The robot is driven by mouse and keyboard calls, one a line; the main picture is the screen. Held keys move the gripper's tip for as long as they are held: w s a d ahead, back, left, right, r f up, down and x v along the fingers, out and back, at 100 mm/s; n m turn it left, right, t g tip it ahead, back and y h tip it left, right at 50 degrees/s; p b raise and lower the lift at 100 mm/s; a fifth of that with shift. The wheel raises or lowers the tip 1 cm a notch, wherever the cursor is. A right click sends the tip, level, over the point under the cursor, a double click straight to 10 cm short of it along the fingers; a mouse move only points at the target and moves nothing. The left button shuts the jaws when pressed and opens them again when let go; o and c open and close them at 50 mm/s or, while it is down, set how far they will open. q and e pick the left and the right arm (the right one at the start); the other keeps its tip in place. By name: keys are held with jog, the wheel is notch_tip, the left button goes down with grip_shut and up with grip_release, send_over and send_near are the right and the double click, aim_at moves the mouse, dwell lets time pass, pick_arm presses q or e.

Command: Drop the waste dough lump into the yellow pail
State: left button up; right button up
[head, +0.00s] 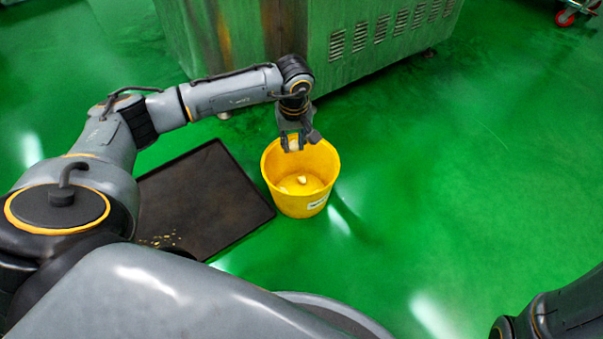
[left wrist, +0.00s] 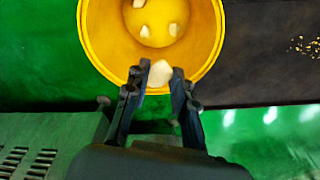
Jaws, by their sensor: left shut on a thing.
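The yellow pail (head: 315,195) stands upright on the green floor in the head view, and its rim shows in the left wrist view (left wrist: 92,52). Several pale lumps lie on its bottom. My left gripper (head: 292,143) is above the far rim of the pail, pointing down. In the left wrist view my left gripper (left wrist: 158,82) is shut on the waste dough lump (left wrist: 160,74), a pale off-white piece between its fingertips, seen against the pail's opening. My right gripper is out of view.
A dark mat (head: 205,195) with scattered yellow crumbs (head: 160,240) lies left of the pail. A large worn green metal machine (head: 345,40) with vents stands behind. A cart's red wheel (head: 565,17) is at the far right. The floor right of the pail is clear.

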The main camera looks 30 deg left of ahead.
pick_arm(q)
jog(key=shift+f+b, duration=0.35)
jog(key=shift+f, duration=0.3)
notch_tip(320, 180, down, 4)
jog(key=b, duration=0.3)
jog(key=shift+f+b, duration=0.15)
jog(key=shift+b, duration=0.25)
jog(key=o, duration=0.8)
jog(key=shift+o, duration=0.2)
notch_tip(320, 180, up, 12)
jog(key=s+d, duration=0.1)
